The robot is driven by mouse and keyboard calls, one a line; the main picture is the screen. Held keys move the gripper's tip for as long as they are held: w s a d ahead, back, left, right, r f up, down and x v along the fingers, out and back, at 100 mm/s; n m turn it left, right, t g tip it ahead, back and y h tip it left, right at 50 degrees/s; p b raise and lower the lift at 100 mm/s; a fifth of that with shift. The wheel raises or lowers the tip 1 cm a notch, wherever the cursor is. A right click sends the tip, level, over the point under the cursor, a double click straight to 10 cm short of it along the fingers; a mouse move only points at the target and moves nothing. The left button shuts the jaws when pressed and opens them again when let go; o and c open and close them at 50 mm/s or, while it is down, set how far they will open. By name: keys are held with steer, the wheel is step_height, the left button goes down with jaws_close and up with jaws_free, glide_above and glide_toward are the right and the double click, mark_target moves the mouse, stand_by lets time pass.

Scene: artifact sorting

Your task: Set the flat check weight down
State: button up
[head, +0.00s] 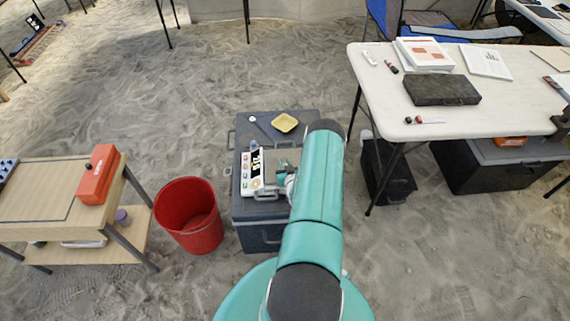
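My teal arm reaches over a dark grey case (251,213) standing on the sand. My gripper (280,178) is small and partly hidden by the arm, low over the grey plate of a white device (251,184) with a display and coloured buttons, which looks like a scale. I cannot make out the flat check weight; it may be hidden by my gripper or arm. I cannot see whether the fingers are open, shut or holding something, or whether they touch the plate.
A yellow dish (284,122) and a thin spoon-like tool (263,126) lie at the back of the case. A red bucket (188,214) stands to the left, beside a wooden bench (40,190). A white table (480,127) with boxes and papers is at right.

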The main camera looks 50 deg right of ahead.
steer(key=o, duration=0.3)
steer(key=shift+o, duration=0.2)
steer(key=shift+r, duration=0.1)
steer(key=v, duration=1.2)
steer(key=w+r+n+y, duration=0.3)
steer(key=w+r, duration=1)
steer(key=r, duration=0.2)
steer(key=w+a+r+n+g+y, duration=0.1)
steer(key=w+a+r, duration=0.2)
steer(key=a+r, duration=0.5)
steer(key=w+a+r+n+g+y, duration=0.1)
steer(key=w+a+r+g, duration=0.2)
steer(key=r, duration=0.8)
steer(key=s+a+r+y, duration=0.1)
steer(key=s+a+r, duration=0.1)
steer(key=a+r, duration=0.7)
steer(key=s+a+r+n+g+y, duration=0.1)
steer(key=s+a+r, duration=0.4)
steer(key=s+a, duration=0.5)
steer(key=s+a+r+n+g+y, duration=0.1)
steer(key=s+a+r, duration=0.4)
steer(key=s+a, duration=0.6)
steer(key=shift+s+a+g+y, duration=0.3)
steer(key=shift+s+y, duration=0.15)
steer(key=shift+y, duration=0.35)
